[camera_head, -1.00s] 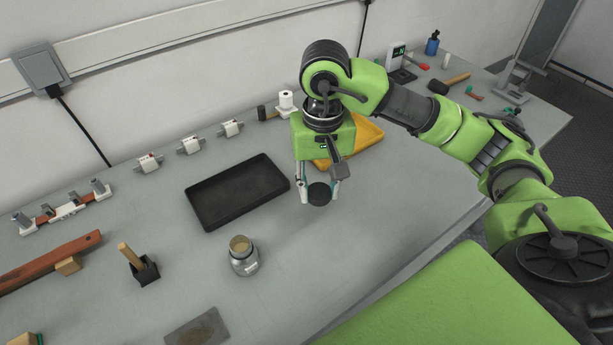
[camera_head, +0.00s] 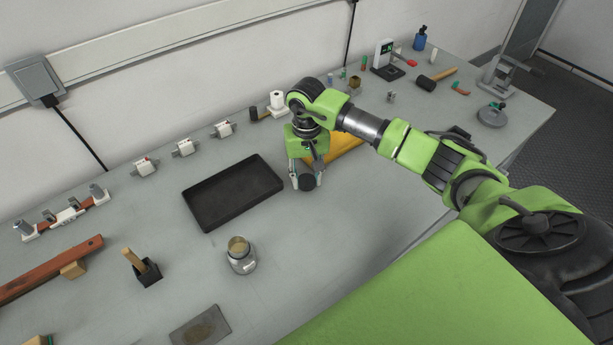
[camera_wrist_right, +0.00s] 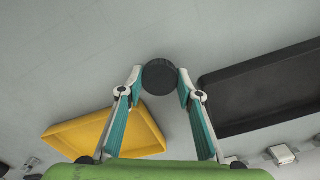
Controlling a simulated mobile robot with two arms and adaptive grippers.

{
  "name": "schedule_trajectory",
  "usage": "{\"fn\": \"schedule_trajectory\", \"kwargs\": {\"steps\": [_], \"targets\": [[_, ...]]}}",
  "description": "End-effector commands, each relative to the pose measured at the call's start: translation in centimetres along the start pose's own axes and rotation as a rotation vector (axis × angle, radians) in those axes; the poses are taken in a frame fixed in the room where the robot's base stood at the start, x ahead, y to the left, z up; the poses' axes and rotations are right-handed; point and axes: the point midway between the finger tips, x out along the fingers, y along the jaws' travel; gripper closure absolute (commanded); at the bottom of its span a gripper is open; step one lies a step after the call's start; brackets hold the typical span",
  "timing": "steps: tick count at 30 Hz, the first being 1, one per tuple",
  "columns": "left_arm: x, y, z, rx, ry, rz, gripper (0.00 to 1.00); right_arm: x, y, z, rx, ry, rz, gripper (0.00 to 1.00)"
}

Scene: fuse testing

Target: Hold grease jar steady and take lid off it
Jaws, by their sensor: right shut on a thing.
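The grease jar (camera_head: 241,262) is a small clear glass jar standing upright on the bench, its top open and brownish grease showing. The black round lid (camera_head: 307,184) is off the jar, up and to the right of it. My right gripper (camera_head: 305,180) is shut on the lid, pointing down, between the black tray and the yellow tray. The right wrist view shows the lid (camera_wrist_right: 160,77) pinched between the two teal finger pads (camera_wrist_right: 161,85). I cannot tell whether the lid touches the bench. My left gripper is not in view.
A black tray (camera_head: 233,220) lies left of the gripper and a yellow tray (camera_wrist_right: 60,137) on its other side. A wooden-handled brush (camera_head: 147,272) in a block and a flat grey plate (camera_head: 200,327) are near the jar. Bench in front of the gripper is clear.

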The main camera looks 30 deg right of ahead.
Motion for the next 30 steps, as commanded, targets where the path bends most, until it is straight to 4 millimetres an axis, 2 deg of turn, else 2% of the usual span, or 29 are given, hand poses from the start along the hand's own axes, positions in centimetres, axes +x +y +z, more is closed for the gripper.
{"fn": "schedule_trajectory", "kwargs": {"steps": [2, 14, 15, 16, 26, 30], "targets": [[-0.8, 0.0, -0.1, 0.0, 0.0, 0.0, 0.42, 0.7, -0.1, 0.1, 0.002, -0.002, -0.002, 0.93], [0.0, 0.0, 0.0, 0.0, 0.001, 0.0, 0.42, 1.5, 0.0, -0.1, 0.001, 0.003, -0.001, 0.93], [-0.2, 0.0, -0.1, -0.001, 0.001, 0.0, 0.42, 1.4, 0.0, -0.1, 0.001, 0.003, -0.001, 0.6], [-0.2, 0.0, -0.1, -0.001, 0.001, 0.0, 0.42, 1.3, 0.0, -0.1, 0.001, 0.002, -0.001, 0.52], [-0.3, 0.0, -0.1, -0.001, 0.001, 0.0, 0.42, 1.3, 0.0, -0.1, 0.001, 0.002, -0.001, 0.51], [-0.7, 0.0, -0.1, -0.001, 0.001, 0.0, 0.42, 0.7, 0.0, -0.1, 0.001, 0.004, -0.001, 0.51]]}}
